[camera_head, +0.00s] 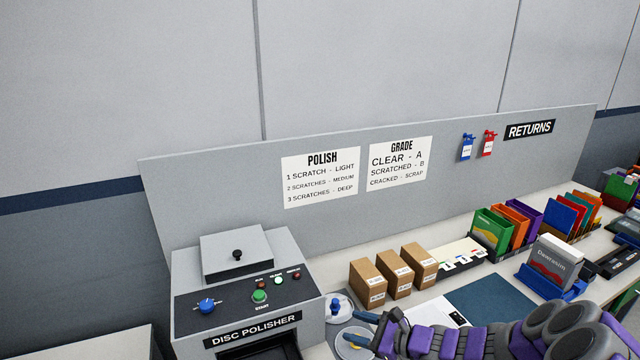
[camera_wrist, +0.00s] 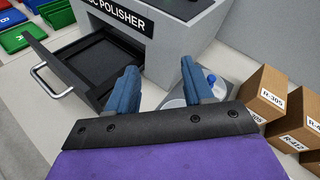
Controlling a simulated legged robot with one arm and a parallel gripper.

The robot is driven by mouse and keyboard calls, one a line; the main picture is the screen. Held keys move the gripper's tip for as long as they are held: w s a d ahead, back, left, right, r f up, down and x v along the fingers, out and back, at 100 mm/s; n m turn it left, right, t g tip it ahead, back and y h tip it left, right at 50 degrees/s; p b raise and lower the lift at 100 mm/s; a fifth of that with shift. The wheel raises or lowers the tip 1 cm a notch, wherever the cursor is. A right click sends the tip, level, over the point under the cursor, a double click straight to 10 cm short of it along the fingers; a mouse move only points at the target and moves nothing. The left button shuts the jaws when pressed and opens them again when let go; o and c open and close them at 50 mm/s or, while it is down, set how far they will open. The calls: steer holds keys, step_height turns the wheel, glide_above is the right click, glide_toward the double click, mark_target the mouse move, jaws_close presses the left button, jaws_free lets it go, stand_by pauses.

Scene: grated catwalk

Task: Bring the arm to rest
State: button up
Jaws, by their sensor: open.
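My arm, purple and grey, reaches in from the lower right of the head view. My gripper (camera_head: 361,328) hangs over the counter just right of the disc polisher (camera_head: 240,290). In the wrist view my gripper (camera_wrist: 160,82) shows two blue fingers spread apart with nothing between them. Beyond them is the front of the disc polisher (camera_wrist: 165,42). A round grey holder with a blue knob (camera_wrist: 212,80) sits just past the right finger, partly hidden by it.
The polisher's black drawer (camera_wrist: 85,60) stands open and looks empty, left of my fingers. Cardboard boxes (camera_head: 368,283) stand in a row at the back. A dark blue mat (camera_head: 490,300) and a cartridge stand (camera_head: 550,285) lie to the right. A grey panel (camera_head: 220,185) rises behind.

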steer(key=s+a+r+n+g, duration=0.3)
steer(key=s+r+n, duration=0.15)
steer(key=s, duration=0.25)
steer(key=s+a+r+n+g+h, duration=0.1)
steer(key=s+a+r+n+g, duration=0.25)
steer(key=s+n, duration=0.2)
steer(key=s+a+r+n+g, duration=0.3)
steer(key=s+a+n, duration=0.1)
steer(key=s, duration=0.3)
steer(key=s+d+r+n+h, duration=0.1)
steer(key=s+d+n+h, duration=0.6)
steer(key=s+d+h, duration=0.4)
steer(key=s+d, duration=0.4)
steer(key=s, duration=0.3)
steer(key=shift+s, duration=0.25)
steer(key=shift+r, duration=0.1)
